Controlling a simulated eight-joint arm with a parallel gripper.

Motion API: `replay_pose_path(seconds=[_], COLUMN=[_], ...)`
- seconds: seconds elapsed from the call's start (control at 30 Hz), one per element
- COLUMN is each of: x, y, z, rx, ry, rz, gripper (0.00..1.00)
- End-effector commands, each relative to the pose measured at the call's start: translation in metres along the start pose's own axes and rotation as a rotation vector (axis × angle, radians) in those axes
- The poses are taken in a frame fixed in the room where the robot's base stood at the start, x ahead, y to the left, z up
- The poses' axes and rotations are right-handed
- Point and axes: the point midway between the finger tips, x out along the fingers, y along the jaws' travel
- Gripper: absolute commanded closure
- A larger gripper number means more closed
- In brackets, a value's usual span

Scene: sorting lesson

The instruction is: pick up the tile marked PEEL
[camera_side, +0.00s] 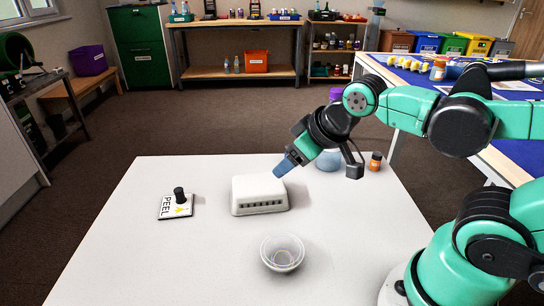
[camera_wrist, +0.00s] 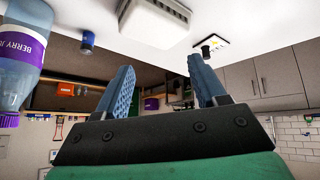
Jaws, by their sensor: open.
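The tile marked PEEL (camera_side: 168,209) lies flat on the white table (camera_side: 120,255), at its left in the side view. It is white with black lettering, a yellow patch and an upright black knob (camera_side: 180,195). In the wrist view, which looks upside down, a small white tile with a dark knob (camera_wrist: 207,50) shows at the top right; its lettering cannot be read. My gripper (camera_side: 281,170) has blue fingers and is above the right back part of a white box, well to the right of the tile. In the wrist view my gripper (camera_wrist: 158,70) is open with nothing between its fingers.
The white slotted box (camera_side: 260,194) stands between my gripper and the tile. A clear bowl (camera_side: 282,253) is in front of it. The table's left front is clear.

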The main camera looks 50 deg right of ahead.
Motion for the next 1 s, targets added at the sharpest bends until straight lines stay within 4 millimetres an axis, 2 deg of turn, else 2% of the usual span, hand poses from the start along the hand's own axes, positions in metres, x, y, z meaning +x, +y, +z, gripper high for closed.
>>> replay_pose_path(seconds=[0.27, 0.5, 0.67, 0.8, 0.9, 1.0], x=[0.041, 0.097, 0.138, 0.169, 0.184, 0.193], y=[-0.005, -0.031, -0.059, -0.085, -0.099, -0.107], z=[-0.059, -0.100, -0.111, -0.108, -0.102, -0.097], rx=[-0.771, -1.531, -2.026, -2.413, -2.614, -2.743], ry=[0.032, 0.016, -0.030, -0.099, -0.153, -0.197], rz=[0.142, 0.318, 0.462, 0.599, 0.683, 0.741], gripper=[0.36, 0.36, 0.36, 0.36, 0.36, 0.36])
